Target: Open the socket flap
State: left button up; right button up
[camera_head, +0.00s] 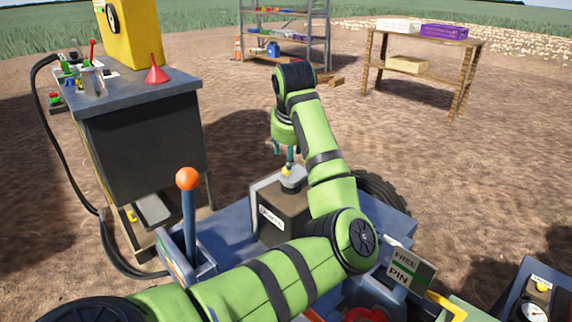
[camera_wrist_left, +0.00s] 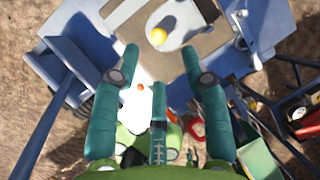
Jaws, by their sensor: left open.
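My left gripper (camera_head: 287,163) points down just above the knob. In the left wrist view its teal fingers (camera_wrist_left: 160,58) are spread wide with nothing between them. Whether a finger touches the knob cannot be told. My right gripper is not in view.
A blue lever with an orange ball (camera_head: 188,179) stands left of the box. A grey-topped cabinet (camera_head: 150,92) with a red funnel (camera_head: 157,71) and a black hose is further left. A "FREE PIN" sign (camera_head: 404,270) stands at right. Shelves (camera_head: 420,70) are far behind.

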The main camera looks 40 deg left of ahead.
aim_at(293, 170)
pick_arm(q)
jog(key=x, duration=0.6)
jog(key=shift+a+f, duration=0.1)
jog(key=shift+f, duration=0.15)
grip_shut()
